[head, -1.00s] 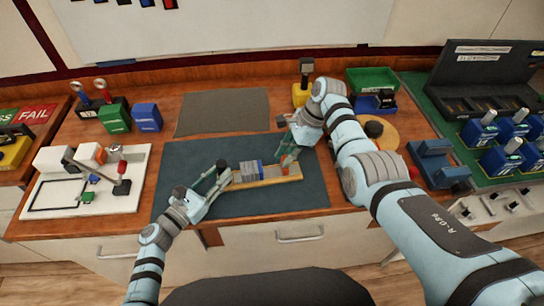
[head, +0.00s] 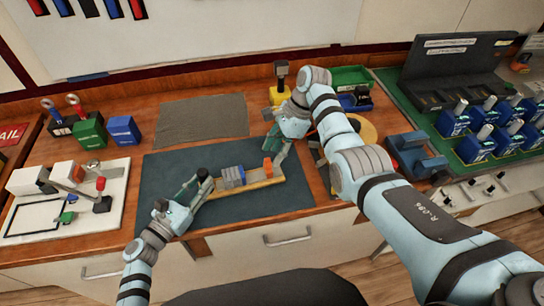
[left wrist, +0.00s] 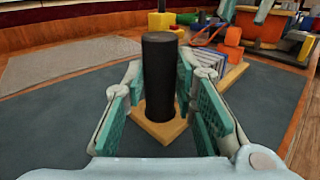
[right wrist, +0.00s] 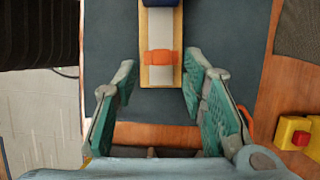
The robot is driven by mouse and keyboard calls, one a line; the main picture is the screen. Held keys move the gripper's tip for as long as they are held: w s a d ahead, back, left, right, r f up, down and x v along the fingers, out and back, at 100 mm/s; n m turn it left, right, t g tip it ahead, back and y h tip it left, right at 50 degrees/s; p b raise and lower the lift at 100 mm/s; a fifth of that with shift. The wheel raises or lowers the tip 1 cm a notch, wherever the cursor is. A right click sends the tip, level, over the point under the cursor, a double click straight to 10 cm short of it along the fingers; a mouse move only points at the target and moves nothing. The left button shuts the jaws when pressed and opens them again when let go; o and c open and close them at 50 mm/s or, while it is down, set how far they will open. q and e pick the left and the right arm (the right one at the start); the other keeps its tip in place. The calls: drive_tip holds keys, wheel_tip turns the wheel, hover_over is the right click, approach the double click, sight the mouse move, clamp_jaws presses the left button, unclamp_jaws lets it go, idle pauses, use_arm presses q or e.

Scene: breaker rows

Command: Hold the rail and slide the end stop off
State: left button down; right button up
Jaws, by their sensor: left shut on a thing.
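The rail (right wrist: 160,20) is a pale strip on a wooden base (head: 265,183), lying on the dark mat. A black upright post (left wrist: 160,85) stands at the base's left end. My left gripper (head: 204,181) is shut on this post; its fingers also show around it in the left wrist view (left wrist: 160,75). The orange end stop (head: 267,168) sits on the rail near its right end, and also shows in the right wrist view (right wrist: 160,57). My right gripper (head: 280,155) is open and empty by that end, its fingertips spread wider than the end stop.
Blue and grey breaker modules (head: 232,177) sit on the rail, left of the end stop, with a gap between. The dark mat (head: 170,165) is otherwise clear. A yellow-based device (head: 280,92), a green bin (head: 350,78) and a blue holder (head: 415,152) stand behind and right.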

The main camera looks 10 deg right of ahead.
drive_tip(key=v, duration=0.9)
use_arm(q)
drive_tip(key=c, duration=1.2)
unclamp_jaws()
drive_tip(key=shift+d, duration=0.1)
use_arm(e)
drive_tip(key=shift+d, duration=0.1)
